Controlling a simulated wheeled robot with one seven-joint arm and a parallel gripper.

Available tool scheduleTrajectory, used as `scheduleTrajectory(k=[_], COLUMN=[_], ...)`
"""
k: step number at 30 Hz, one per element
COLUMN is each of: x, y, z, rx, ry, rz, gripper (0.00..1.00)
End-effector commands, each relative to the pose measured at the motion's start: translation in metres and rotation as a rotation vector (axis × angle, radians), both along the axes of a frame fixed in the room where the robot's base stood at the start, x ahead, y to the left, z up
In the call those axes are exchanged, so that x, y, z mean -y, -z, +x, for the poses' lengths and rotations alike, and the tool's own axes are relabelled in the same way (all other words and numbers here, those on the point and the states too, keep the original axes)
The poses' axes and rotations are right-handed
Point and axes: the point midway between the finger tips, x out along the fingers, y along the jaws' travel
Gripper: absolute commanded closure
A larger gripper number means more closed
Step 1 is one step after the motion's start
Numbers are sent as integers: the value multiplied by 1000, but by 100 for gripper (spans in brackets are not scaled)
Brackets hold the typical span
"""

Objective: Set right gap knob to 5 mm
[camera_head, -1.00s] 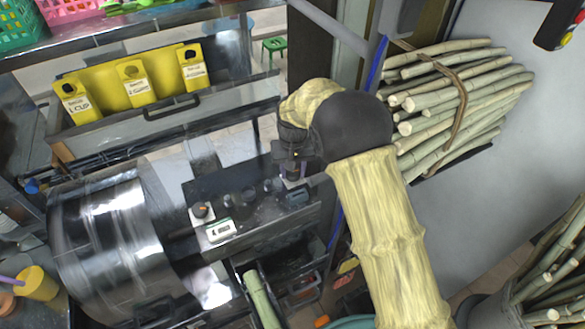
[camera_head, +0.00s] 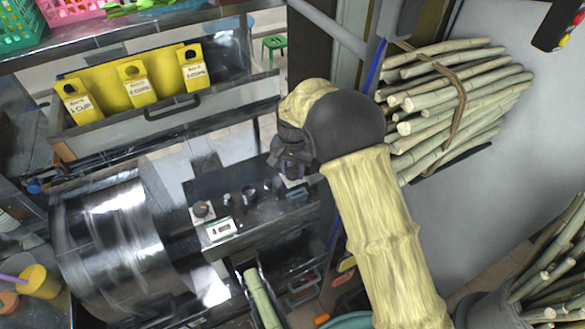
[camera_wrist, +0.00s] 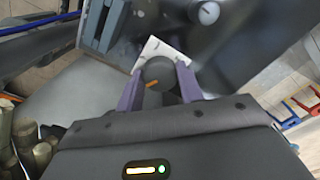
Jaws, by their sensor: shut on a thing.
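The right gap knob (camera_wrist: 158,70) is dark and round with an orange pointer mark, on a white square plate (camera_wrist: 150,48). In the wrist view, the purple fingers of my gripper (camera_wrist: 160,86) stand on either side of it, shut on it. In the head view, my gripper (camera_head: 290,168) covers this knob at the right end of the dark control panel (camera_head: 235,190). The knob's scale and any reading for it cannot be made out. The left knob (camera_head: 202,209), also with an orange mark, sits beside a small display (camera_head: 220,229) that seems to read 4.
Several small round fittings (camera_head: 249,194) stand on the panel between the knobs. A shiny metal drum (camera_head: 110,230) is to the left. A bundle of cane (camera_head: 450,95) lies right of my arm. Yellow cup bins (camera_head: 137,88) stand in a tray behind.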

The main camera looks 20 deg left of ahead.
Motion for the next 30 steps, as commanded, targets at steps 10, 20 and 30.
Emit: scheduleTrajectory(k=[10, 20, 30], x=[-1, -1, -1], y=[-1, -5, -56], z=[1, 1, 1], rx=[4, 2, 5], ry=[-1, -2, -2], rz=[3, 3, 6], gripper=[41, 41, 41])
